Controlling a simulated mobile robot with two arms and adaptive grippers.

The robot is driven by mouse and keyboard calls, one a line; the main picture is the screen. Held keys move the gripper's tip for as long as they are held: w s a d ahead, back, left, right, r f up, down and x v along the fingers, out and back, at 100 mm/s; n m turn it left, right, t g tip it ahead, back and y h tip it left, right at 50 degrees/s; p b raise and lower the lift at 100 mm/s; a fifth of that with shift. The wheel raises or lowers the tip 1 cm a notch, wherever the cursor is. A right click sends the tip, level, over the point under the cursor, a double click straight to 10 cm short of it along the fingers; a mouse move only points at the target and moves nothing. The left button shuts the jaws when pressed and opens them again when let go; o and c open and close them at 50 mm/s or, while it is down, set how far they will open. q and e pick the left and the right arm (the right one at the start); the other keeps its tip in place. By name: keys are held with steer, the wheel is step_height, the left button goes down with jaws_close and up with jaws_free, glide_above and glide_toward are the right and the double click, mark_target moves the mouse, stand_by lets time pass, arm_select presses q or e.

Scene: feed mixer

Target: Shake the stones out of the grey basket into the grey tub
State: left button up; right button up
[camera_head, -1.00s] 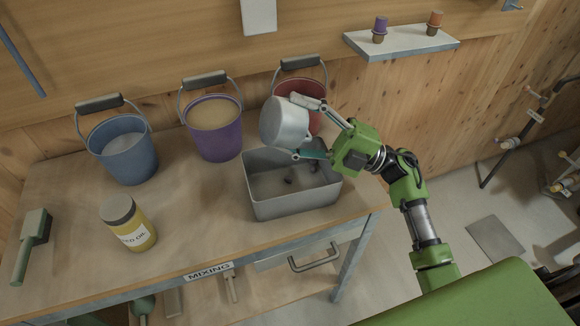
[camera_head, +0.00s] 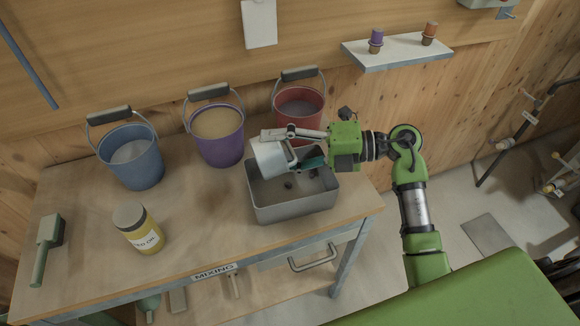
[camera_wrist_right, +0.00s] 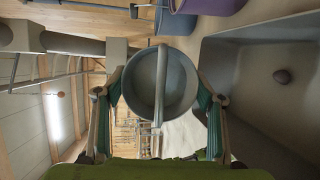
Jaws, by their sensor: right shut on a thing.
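My right gripper (camera_head: 304,149) is shut on the grey basket (camera_head: 268,158) and holds it tilted over the left back part of the grey tub (camera_head: 296,208). In the right wrist view the round basket (camera_wrist_right: 178,100) sits between the fingers, its handle crossing the opening; I see no stones in the visible part of its inside. My left gripper is not in view.
A red bucket (camera_head: 300,103) stands close behind the tub, with a purple bucket (camera_head: 220,145) and a blue bucket (camera_head: 134,168) to its left. The table's front middle is clear.

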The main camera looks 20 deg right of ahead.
mark_target(258, 162)
steer(key=a+n+h+p, duration=0.1)
steer(key=h+p, duration=0.1)
steer(key=p, duration=0.3)
steer(key=a+f+h+p, duration=0.1)
steer(key=a+h+p, duration=0.1)
steer(key=p, duration=0.3)
steer(key=a+n+g+h+p, duration=0.1)
steer(key=h+p, duration=0.3)
steer(key=shift+s+a+f+n+p, duration=0.1)
steer(key=shift+a+f+n+p, duration=0.1)
steer(key=shift+a+n+p, duration=0.15)
steer(key=a+n+h+p, duration=0.1)
steer(key=a+h, duration=0.5)
steer(key=h, duration=0.1)
steer(key=shift+a+f+p, duration=0.35)
steer(key=shift+f, duration=0.05)
steer(key=shift+s, duration=0.1)
